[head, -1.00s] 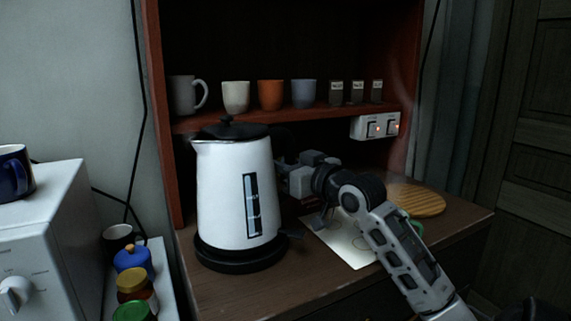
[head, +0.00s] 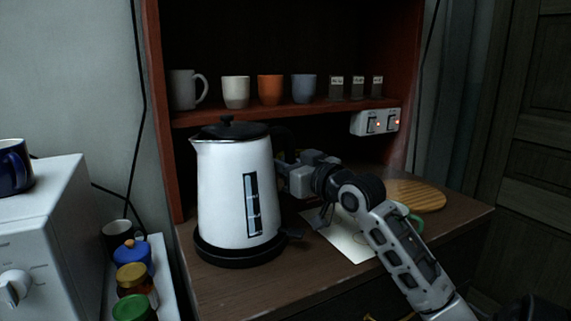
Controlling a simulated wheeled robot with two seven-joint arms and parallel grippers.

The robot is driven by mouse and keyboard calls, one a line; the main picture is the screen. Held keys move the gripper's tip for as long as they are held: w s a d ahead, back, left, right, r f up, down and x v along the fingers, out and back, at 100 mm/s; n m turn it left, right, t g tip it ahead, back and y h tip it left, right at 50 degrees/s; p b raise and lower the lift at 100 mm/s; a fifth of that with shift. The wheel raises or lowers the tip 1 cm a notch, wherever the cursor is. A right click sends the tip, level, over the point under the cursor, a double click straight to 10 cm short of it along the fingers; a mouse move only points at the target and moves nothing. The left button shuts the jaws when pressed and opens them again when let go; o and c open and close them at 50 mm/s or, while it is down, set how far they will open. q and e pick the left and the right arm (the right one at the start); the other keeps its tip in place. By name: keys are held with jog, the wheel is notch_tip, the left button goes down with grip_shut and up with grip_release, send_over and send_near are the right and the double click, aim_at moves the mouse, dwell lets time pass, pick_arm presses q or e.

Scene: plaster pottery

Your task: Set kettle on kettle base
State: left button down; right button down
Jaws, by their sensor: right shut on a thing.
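The white kettle (head: 222,190) with a black lid stands upright at the left of the wooden counter. The black kettle base (head: 238,256) is directly under it, and the kettle appears to rest on it. Whether it is fully seated I cannot tell. My right gripper (head: 290,170) is behind the kettle's right side, shut on the kettle at its dark handle. The handle and the fingertips are mostly hidden by the kettle body. My left gripper is not in view.
A shelf above holds several mugs (head: 270,89) and small labelled jars (head: 357,87). A socket strip (head: 375,122) is fixed to the shelf edge. A paper sheet (head: 345,240) and round wooden board (head: 415,195) lie to the right. A white appliance (head: 45,235) stands at left.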

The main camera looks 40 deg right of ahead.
jog(key=shift+r, duration=0.1)
jog(key=c, duration=1.5)
grip_release()
jog(key=shift+c, duration=0.2)
jog(key=s+a, duration=0.1)
jog(key=s, duration=1)
jog(key=shift+f+b, duration=0.2)
jog(key=shift+b, duration=0.2)
